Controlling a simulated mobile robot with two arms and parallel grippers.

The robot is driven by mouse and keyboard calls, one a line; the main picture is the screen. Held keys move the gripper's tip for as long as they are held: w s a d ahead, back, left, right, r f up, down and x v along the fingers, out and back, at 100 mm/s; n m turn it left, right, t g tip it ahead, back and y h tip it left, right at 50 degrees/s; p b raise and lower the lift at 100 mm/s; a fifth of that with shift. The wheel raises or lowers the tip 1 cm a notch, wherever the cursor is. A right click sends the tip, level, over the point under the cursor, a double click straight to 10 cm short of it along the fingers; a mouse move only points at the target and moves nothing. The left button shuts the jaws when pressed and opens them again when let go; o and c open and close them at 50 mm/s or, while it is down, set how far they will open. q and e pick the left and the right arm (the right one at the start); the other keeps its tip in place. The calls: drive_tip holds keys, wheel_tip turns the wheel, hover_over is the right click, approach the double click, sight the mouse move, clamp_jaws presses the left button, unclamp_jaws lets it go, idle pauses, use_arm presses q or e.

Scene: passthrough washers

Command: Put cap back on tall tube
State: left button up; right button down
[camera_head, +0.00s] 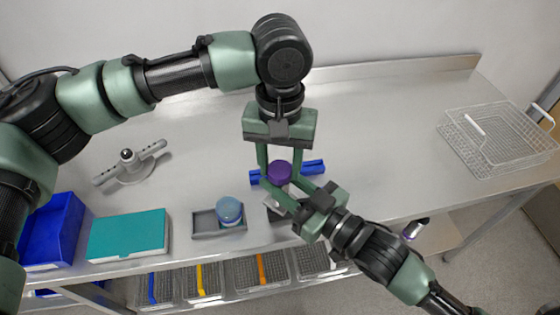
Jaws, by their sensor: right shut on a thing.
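A round purple cap (279,171) is near the middle of the head view, seen from above. My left gripper (280,174) reaches down from the top, its two fingers on either side of the cap with a small gap showing, so it looks open. My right gripper (277,190) comes in from the lower right and is shut just below the cap. The tall tube is mostly hidden under the cap and between the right fingers. Whether the cap sits on the tube or just above it cannot be told.
A blue bar-like piece (314,167) lies behind the grippers. A blue-lidded jar (229,209) stands on a grey tray (205,225). A teal box (128,236), blue bin (52,228) and grey fixture (130,170) are left. A wire basket (500,140) is right; the counter (390,150) between is clear.

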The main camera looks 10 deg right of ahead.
use_arm(q)
clamp_jaws()
drive_tip(key=m, duration=0.4)
drive_tip(key=shift+m, duration=0.4)
drive_tip(key=m, duration=1.7)
drive_tip(key=o, duration=0.8)
unclamp_jaws()
wheel_tip(320, 180, up, 12)
drive_tip(key=shift+f, duration=0.1)
